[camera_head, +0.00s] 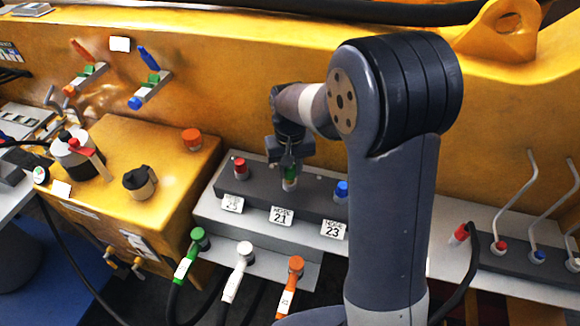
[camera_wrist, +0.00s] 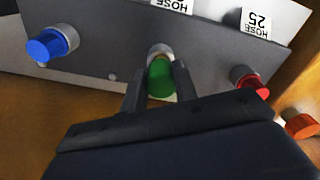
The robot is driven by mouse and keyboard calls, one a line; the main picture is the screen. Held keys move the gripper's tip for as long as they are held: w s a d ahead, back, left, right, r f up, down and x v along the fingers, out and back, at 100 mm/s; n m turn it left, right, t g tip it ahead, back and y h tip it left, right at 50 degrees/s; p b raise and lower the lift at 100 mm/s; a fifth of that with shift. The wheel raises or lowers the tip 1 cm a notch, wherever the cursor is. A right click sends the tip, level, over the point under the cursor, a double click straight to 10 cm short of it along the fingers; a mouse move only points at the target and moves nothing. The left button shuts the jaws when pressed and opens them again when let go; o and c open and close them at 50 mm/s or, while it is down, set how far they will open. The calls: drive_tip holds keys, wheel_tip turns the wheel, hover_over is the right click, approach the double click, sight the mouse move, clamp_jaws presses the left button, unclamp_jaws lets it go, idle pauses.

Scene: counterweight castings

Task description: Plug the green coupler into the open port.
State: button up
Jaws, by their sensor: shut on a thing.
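My gripper (camera_head: 290,165) is shut on a short green cap-like piece (camera_head: 290,172) at the middle port of the dark port block. In the wrist view, the piece (camera_wrist: 160,78) sits between my fingers (camera_wrist: 158,88), in line with the grey collar (camera_wrist: 158,50) of that port. I cannot tell whether it is seated or just touching. The left port carries a red cap (camera_head: 240,167), the right one a blue cap (camera_head: 341,190). The green coupler (camera_head: 198,238), with its green handle and black hose, stands on the lower ledge, left of the white one.
White (camera_head: 244,252) and orange (camera_head: 295,266) couplers stand on the same ledge. Hose labels (camera_head: 282,215) face forward. The yellow machine wall (camera_head: 230,100) is close behind. A yellow box (camera_head: 140,190) with knobs is at left; another block with levers (camera_head: 530,255) is at right.

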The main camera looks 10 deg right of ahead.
drive_tip(key=shift+f+b, duration=0.5)
drive_tip(key=shift+f, duration=0.3)
drive_tip(key=o, duration=1.1)
drive_tip(key=shift+r, duration=0.2)
wheel_tip(320, 180, up, 11)
drive_tip(key=p, duration=0.8)
drive_tip(key=shift+f, duration=0.2)
drive_tip(key=shift+f, duration=0.15)
wheel_tip(320, 180, down, 10)
drive_tip(key=b, duration=0.7)
drive_tip(key=shift+f+b, duration=0.2)
drive_tip(key=shift+b, duration=0.2)
drive_tip(key=shift+r, duration=0.15)
